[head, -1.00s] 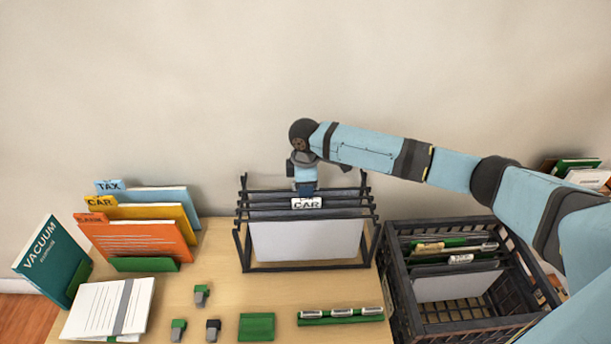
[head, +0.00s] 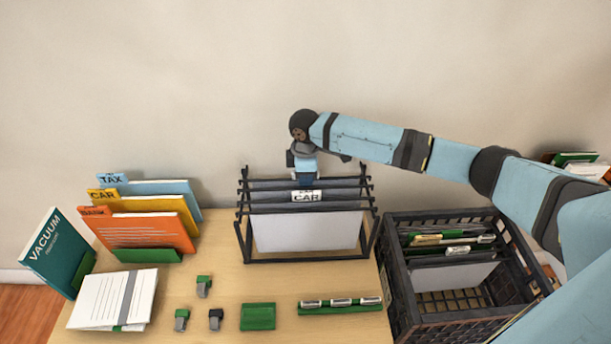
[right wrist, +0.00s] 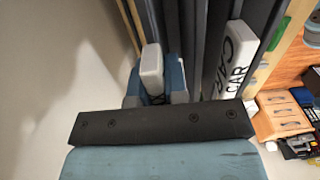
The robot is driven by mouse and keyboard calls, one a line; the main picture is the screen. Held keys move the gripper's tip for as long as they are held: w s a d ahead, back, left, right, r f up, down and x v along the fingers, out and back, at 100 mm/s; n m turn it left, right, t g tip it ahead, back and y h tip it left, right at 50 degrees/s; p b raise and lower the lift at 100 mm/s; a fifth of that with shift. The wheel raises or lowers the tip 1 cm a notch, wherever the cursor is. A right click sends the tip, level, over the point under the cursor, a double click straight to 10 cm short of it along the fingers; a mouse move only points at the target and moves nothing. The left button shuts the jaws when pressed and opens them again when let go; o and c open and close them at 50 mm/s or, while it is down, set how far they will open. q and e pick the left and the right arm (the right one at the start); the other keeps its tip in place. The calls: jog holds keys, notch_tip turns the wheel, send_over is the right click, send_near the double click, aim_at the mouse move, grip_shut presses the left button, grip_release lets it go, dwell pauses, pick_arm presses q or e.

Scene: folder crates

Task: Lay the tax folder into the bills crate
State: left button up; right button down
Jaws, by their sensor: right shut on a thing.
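My right gripper (head: 306,181) is at the back of a black hanging rack (head: 241,215) in the middle of the table. In the right wrist view its fingers (right wrist: 155,90) are shut on a white tab (right wrist: 152,65) of a hanging folder; its lettering is mostly hidden. A CAR tab (head: 307,195) sits on a folder just in front. A blue folder (head: 160,187) with a TAX tab stands in the group at the left. A black crate (head: 405,305) at the right holds several hanging folders; I cannot read a bills label. My left gripper is out of view.
Orange and yellow folders (head: 150,230), a green VACUUM booklet (head: 55,248) and white papers (head: 115,298) are at the left. Small clips, a green block (head: 258,316) and a green strip with white tabs (head: 340,306) lie in front. My right arm crosses above the crate.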

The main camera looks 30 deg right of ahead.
notch_tip(320, 180, up, 4)
jog(key=p, duration=0.3)
jog(key=shift+r+p, duration=0.15)
jog(key=shift+p, duration=0.2)
notch_tip(320, 180, up, 3)
jog(key=p, duration=0.3)
jog(key=shift+r+p, duration=0.15)
jog(key=shift+p, duration=0.15)
jog(key=shift+r+p, duration=0.75)
jog(key=shift+p, duration=0.05)
notch_tip(320, 180, up, 3)
jog(key=p, duration=0.3)
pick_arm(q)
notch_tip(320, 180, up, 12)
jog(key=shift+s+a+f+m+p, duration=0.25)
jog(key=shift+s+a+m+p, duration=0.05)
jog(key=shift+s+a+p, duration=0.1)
pick_arm(e)
jog(key=shift+r, duration=0.25)
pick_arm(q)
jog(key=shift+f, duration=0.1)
